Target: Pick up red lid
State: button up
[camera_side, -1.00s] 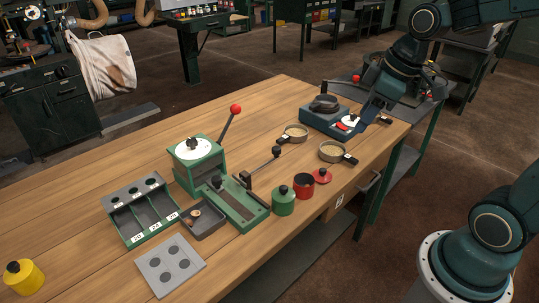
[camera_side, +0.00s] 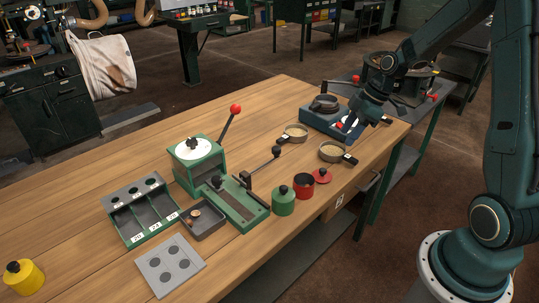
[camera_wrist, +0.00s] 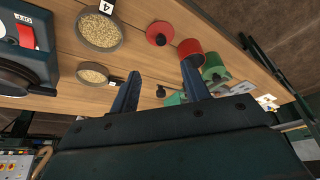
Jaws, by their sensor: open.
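The red lid (camera_side: 322,175) lies on the wooden table near its front edge, right beside an open red canister (camera_side: 303,186). The lid has a dark knob and also shows at the top of the wrist view (camera_wrist: 159,34), with the red canister (camera_wrist: 191,48) next to it. My gripper (camera_side: 366,128) is over the right end of the table, near the blue scale, behind and to the right of the lid and apart from it. Its two fingers (camera_wrist: 160,92) are spread apart with nothing between them in the wrist view.
A green canister (camera_side: 283,201) with its lid on stands left of the red canister. The table's left rear is clear.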

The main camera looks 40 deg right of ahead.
jog(key=shift+d+f, duration=0.15)
send_over(324, 170)
jog(key=s+d, duration=0.1)
jog(key=d, duration=0.1)
jog(key=shift+s+d+f, duration=0.1)
jog(key=shift+f, duration=1.9)
jog(key=shift+s+f, duration=0.1)
jog(key=shift+f, duration=1.85)
jog(key=shift+x, duration=2.65)
jog(key=shift+s+r, duration=0.1)
grip_shut()
